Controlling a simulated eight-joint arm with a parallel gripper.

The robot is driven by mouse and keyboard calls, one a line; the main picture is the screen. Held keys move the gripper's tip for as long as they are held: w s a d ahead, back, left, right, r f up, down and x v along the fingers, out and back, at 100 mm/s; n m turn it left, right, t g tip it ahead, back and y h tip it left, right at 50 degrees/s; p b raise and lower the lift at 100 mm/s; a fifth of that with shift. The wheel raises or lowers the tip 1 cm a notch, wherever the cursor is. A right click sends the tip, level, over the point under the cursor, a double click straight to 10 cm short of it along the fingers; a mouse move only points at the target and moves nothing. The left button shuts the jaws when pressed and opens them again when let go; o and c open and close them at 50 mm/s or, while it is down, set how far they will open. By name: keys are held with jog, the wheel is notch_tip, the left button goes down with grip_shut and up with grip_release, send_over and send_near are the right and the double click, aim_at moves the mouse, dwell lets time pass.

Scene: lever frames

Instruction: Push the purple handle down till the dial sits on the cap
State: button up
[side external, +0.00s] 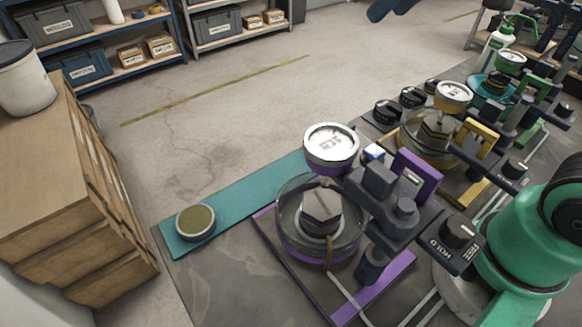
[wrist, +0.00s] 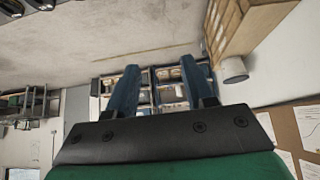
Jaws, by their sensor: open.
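The purple handle (side external: 417,174) is a flat loop standing up at the right of the purple-based press, above its dark block. The round white-faced dial (side external: 331,143) with a purple rim is at the back of the press, apart from the grey hexagonal cap (side external: 322,205). The cap sits inside a clear round bowl (side external: 284,222). My gripper (wrist: 160,68) shows two blue fingers spread apart, with nothing between them. In the side external view, blue finger tips (side external: 390,9) show at the top edge, far from the handle.
A dark knob (side external: 458,231) marked HOLD and FREE stands right of the purple press. A yellow press (side external: 452,97) and a green one (side external: 510,62) stand behind it. A round tin (side external: 195,221) lies on a teal strip at left.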

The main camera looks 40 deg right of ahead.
jog(key=s+a+g+y, duration=0.1)
jog(key=s+a+g, duration=0.2)
jog(key=s+a, duration=0.2)
jog(key=g+h, duration=0.1)
jog(key=g, duration=0.3)
send_over(420, 163)
notch_tip(420, 163, down, 3)
jog(key=shift+r, duration=0.15)
jog(key=shift+f, duration=3.3)
grip_shut()
